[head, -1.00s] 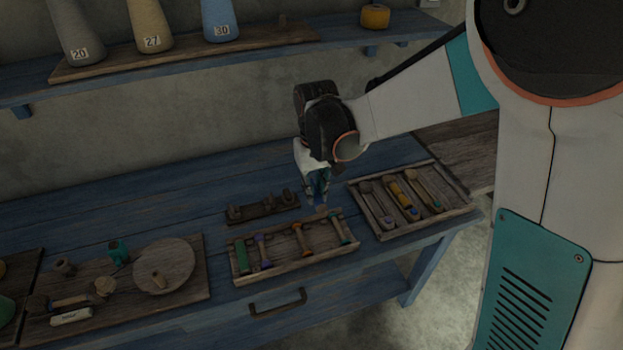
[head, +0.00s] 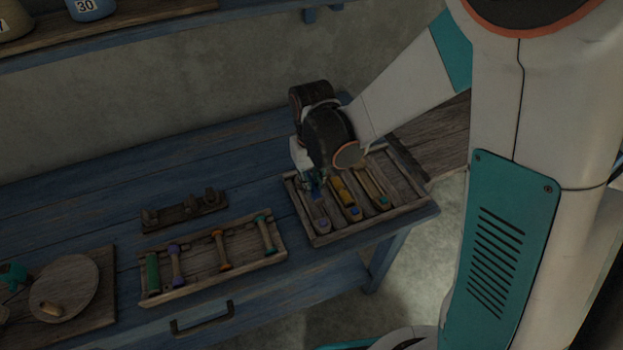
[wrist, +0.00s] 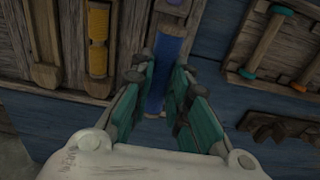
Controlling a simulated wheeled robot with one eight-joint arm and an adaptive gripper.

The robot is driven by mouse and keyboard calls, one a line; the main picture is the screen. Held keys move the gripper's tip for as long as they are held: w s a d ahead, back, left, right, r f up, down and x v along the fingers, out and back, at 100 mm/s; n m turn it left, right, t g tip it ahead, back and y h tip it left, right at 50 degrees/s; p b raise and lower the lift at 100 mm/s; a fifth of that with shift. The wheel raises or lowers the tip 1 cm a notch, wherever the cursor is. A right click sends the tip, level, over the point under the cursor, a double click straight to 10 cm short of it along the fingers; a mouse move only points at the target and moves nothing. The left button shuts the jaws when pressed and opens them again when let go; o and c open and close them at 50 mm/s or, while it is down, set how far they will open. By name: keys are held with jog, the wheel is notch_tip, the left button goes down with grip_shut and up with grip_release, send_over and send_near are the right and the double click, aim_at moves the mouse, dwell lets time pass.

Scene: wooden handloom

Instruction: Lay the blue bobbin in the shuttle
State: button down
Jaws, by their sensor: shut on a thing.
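My gripper (wrist: 160,82) is shut on the blue bobbin (wrist: 168,68), which lies lengthwise between its two teal fingers in the wrist view. In the head view my gripper (head: 314,186) is over the left part of the shuttle tray (head: 325,238). The left shuttle (head: 319,218), with a purple end, is below it and partly hidden. The middle shuttle (head: 354,211) holds a yellow bobbin (head: 342,191). The right shuttle (head: 371,187) looks empty, also in the wrist view (wrist: 45,65). I cannot tell whether the blue bobbin touches the left shuttle.
A bobbin tray (head: 203,285) with green, purple, orange and teal-ended bobbins stands left of the shuttle tray. A dark wooden rack (head: 185,213) with pegs is behind it. A round wooden disc (head: 64,287) lies farther left. The blue tabletop behind is clear.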

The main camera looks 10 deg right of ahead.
aim_at(312, 204)
jog(key=shift+f+b, duration=2.15)
jog(key=shift+f, duration=0.85)
jog(key=c, duration=1.5)
grip_release()
jog(key=shift+o, duration=0.2)
jog(key=shift+r, duration=0.1)
jog(key=shift+r, duration=3.7)
